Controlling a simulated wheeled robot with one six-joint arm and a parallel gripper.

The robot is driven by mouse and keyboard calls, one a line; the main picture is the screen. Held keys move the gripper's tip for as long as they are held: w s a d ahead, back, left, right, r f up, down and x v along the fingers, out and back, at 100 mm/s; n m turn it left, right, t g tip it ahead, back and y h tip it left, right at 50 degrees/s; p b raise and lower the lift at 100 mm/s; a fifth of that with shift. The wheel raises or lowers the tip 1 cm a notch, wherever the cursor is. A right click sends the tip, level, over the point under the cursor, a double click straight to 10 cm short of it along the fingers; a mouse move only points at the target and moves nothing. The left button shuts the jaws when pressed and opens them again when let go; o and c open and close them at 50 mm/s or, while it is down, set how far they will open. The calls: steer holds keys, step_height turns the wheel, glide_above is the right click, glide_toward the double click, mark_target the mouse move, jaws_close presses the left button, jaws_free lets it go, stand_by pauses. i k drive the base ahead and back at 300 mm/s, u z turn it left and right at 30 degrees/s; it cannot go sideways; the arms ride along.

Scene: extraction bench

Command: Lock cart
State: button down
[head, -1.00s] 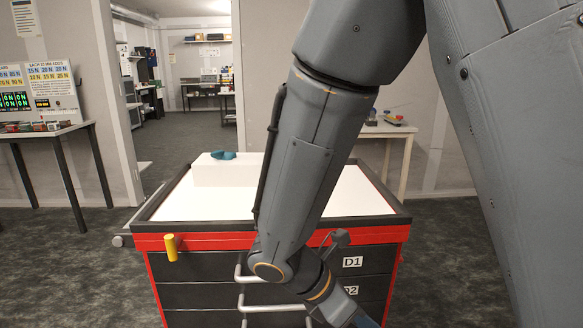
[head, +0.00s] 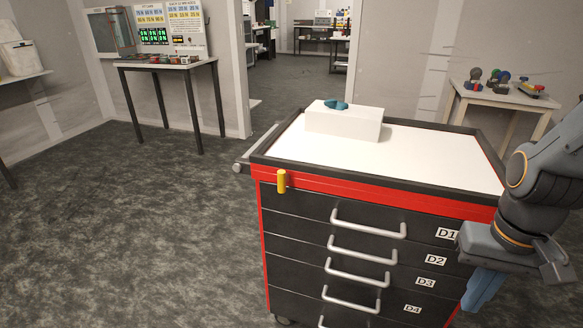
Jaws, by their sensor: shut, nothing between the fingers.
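The cart (head: 264,235) is a red and black drawer cabinet with a white top, standing in the middle of the head view. A short yellow lever (head: 281,181) hangs upright at the upper left of its front, on the red band. The drawers D1 to D4 look closed, each with a grey bar handle. My gripper (head: 478,300) is at the right, near the cart's front right corner, with its blue fingers pointing down. It is shut and empty, well to the right of the yellow lever. I cannot tell whether it touches the cart.
A white box (head: 345,124) with a teal object (head: 336,104) on it stands on the cart top. A side bar (head: 255,150) sticks out at the cart's left. Tables stand at the left (head: 165,64) and right (head: 505,97). Carpet (head: 130,230) left of the cart is clear.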

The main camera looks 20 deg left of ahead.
mark_target(283, 177)
steer(key=u, duration=1.25)
